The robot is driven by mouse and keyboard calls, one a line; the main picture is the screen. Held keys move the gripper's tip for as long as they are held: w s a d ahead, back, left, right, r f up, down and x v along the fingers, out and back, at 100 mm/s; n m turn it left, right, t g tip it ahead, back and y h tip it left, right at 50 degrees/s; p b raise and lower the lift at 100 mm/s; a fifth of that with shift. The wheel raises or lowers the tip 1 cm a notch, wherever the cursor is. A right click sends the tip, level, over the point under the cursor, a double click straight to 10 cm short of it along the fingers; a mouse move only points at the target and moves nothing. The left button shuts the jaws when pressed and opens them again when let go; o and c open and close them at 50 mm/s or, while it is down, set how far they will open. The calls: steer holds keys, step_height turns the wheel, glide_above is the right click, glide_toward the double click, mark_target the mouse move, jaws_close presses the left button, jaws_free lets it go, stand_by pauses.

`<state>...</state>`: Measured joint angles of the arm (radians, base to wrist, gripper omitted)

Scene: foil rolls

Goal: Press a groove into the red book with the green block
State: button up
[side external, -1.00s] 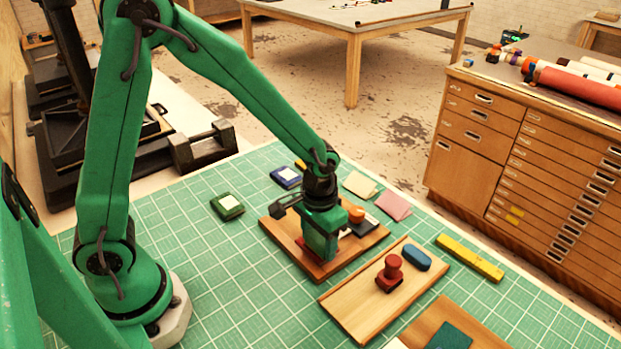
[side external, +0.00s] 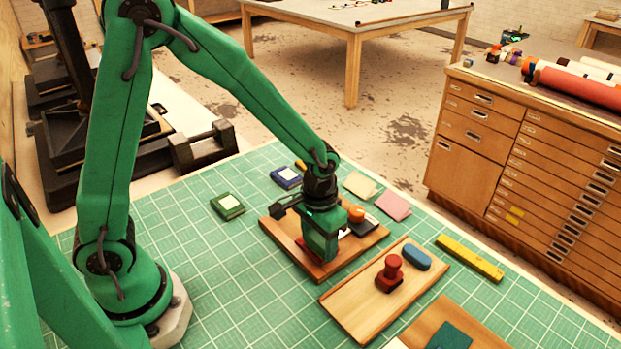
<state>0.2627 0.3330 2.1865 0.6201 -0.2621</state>
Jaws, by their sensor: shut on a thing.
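My gripper (side external: 320,246) points straight down over a wooden board (side external: 275,227) in the middle of the green mat. It is shut on a green piece, which I take for the green block; block and fingers share a colour and are hard to tell apart. A small red patch, which I take for the red book (side external: 301,246), shows at the left of the gripper's lower end. Most of it is hidden behind the gripper. Whether the block touches the book cannot be made out.
An orange-topped piece (side external: 356,213) and a dark pad stand just right of my gripper. A second board (side external: 345,310) holds a red knobbed stamp (side external: 391,274) and a blue block (side external: 416,257). A yellow bar (side external: 470,258) lies at right. The mat's left part is mostly clear.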

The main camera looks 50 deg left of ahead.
mark_target(308, 233)
steer(key=shift+f, duration=0.45)
stand_by(1.2)
steer(key=shift+s+a, duration=0.1)
steer(key=shift+a, duration=1.15)
stand_by(0.9)
steer(key=shift+a+r, duration=0.1)
steer(key=shift+a, duration=0.3)
stand_by(0.5)
steer(key=shift+d, duration=0.45)
stand_by(0.3)
steer(key=shift+d, duration=0.4)
stand_by(0.6)
steer(key=shift+d, duration=0.75)
stand_by(0.8)
